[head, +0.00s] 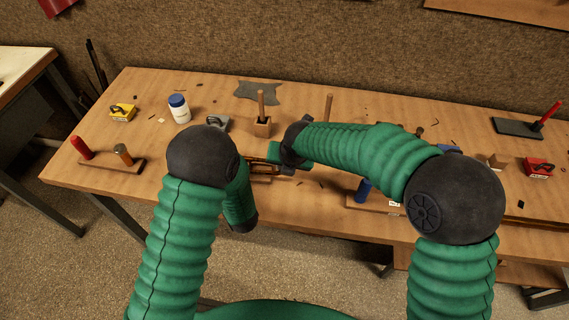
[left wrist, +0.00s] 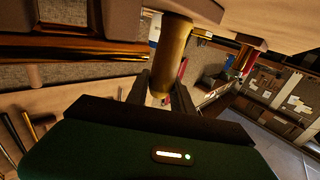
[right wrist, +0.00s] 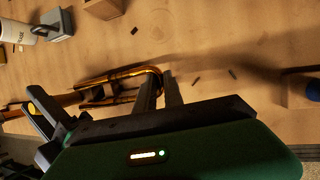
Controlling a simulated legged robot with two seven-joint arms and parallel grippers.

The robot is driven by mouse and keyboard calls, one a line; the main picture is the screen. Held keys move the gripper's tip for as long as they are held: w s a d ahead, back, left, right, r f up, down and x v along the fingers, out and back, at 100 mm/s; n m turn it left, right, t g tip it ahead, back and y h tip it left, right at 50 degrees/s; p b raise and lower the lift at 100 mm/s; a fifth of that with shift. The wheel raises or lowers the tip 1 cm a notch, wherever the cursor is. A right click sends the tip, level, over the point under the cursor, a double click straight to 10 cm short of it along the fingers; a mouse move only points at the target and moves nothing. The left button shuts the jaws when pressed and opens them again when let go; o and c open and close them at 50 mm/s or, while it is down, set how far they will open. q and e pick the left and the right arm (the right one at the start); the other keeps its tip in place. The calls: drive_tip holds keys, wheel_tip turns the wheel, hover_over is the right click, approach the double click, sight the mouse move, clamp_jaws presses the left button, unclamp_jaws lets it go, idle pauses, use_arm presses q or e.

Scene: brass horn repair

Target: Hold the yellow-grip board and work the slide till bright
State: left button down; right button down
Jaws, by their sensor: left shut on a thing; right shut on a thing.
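The yellow grip (left wrist: 172,60) is a short upright-sided cylinder held between the fingers of my left gripper (left wrist: 160,92), which is shut on it. The yellow end also shows in the right wrist view (right wrist: 31,108). The brass slide (right wrist: 125,76) is a set of thin tubes with a curved bow. My right gripper (right wrist: 160,88) is shut at the bow end of the slide. In the head view the slide (head: 262,164) is partly covered by my arms, and my left gripper is hidden. The board under the slide is mostly hidden.
A board with red and brown grips (head: 112,161) lies left. A blue grip (head: 362,190) stands right. Behind are a white bottle (head: 180,110), a grey cloth (head: 258,92) and a wooden block with a dowel (head: 262,127). A red box (head: 539,168) sits far right.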

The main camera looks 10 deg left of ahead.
drive_tip(key=shift+a, duration=2.35)
drive_tip(key=c, duration=1.4)
unclamp_jaws()
drive_tip(key=shift+c, duration=0.2)
drive_tip(key=shift+d, duration=0.1)
drive_tip(key=v, duration=1.2)
use_arm(q)
drive_tip(key=c, duration=1)
unclamp_jaws()
